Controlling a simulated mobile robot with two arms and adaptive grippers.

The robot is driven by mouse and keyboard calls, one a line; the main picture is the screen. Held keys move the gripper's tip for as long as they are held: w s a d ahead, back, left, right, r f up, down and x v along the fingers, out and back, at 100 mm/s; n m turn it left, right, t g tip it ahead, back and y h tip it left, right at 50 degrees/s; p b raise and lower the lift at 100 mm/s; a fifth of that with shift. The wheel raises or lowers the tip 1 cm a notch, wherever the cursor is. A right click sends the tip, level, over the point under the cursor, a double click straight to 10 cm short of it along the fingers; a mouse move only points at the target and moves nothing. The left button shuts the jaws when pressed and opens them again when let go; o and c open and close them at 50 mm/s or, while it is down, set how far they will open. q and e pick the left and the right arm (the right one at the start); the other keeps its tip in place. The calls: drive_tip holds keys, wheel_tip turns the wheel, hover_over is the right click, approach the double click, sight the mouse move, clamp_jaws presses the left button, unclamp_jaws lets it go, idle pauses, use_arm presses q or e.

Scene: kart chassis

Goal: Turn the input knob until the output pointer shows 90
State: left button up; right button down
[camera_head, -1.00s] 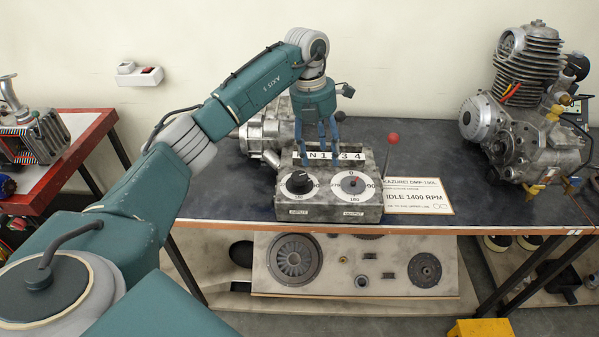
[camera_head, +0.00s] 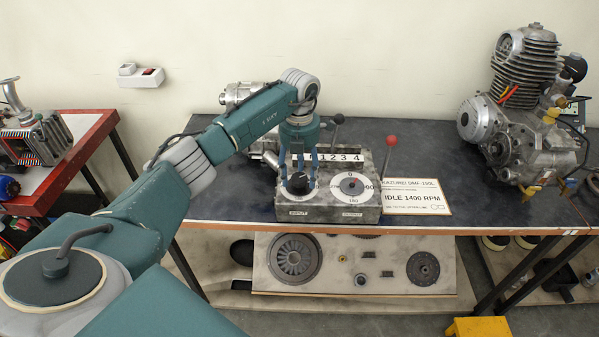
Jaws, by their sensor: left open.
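The gearbox unit (camera_head: 330,212) stands on the dark bench top, with two white dials on its sloped face. The black input knob (camera_head: 298,184) is on the left dial, marked INPUT below. The output dial (camera_head: 351,187) is on the right, marked 0 at top, 90 at right and 180 at bottom; its pointer is too small to read. My left gripper (camera_head: 298,181) points down over the input knob, open, with its blue fingers on either side of it. Whether they touch it I cannot tell. My right gripper is not in view.
A lever with a red ball (camera_head: 391,140) rises right of the unit. A sign (camera_head: 415,197) lies beside it. An engine (camera_head: 525,110) stands at the bench's right end. A metal motor part (camera_head: 240,94) is behind my left arm. Bench between sign and engine is clear.

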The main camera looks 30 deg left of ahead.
use_arm(q)
drive_tip(key=shift+c, duration=0.3)
drive_tip(key=c, duration=1.1)
drive_tip(key=shift+m, duration=0.3)
